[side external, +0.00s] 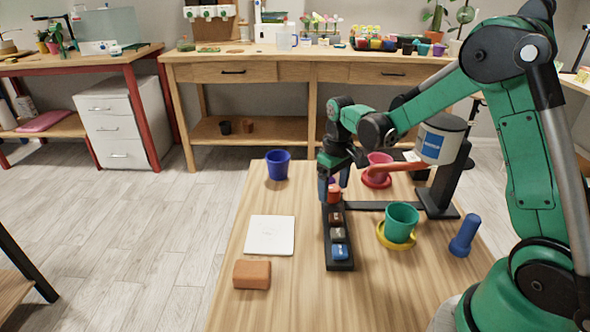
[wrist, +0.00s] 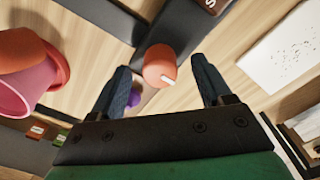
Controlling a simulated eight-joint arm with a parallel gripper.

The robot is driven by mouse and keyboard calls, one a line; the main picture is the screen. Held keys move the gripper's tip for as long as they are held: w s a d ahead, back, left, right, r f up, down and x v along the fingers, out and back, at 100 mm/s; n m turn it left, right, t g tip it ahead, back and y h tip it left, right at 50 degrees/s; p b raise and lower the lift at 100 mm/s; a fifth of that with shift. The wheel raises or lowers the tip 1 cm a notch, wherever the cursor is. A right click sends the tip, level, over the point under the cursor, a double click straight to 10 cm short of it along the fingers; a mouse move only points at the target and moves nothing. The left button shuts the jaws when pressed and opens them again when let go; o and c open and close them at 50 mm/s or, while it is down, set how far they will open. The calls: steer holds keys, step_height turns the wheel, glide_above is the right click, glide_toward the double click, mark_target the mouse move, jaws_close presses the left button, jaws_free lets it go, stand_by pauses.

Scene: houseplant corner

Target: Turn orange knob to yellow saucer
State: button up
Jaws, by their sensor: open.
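The orange knob (side external: 334,194) stands on a black strip (side external: 340,263) on the table. In the wrist view the orange knob (wrist: 158,66) has a white mark on its top and sits between my open fingers, with a gap visible on both sides. My gripper (side external: 333,186) is low over the strip's far end; its fingertips also show in the wrist view (wrist: 162,70). The yellow saucer (side external: 408,245) lies right of the strip, under a teal pot (side external: 402,221). A red saucer (side external: 376,183) with a pink pot (side external: 380,161) stands farther back. The knob's far side is hidden by my gripper.
Brown, grey and blue blocks (side external: 340,252) sit on the strip nearer the camera. A white card (side external: 270,235), an orange-brown block (side external: 252,275) and a blue pot (side external: 278,165) are left.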

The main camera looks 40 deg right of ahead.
steer(key=shift+f, duration=0.3)
steer(key=shift+c, duration=0.3)
jaws_close()
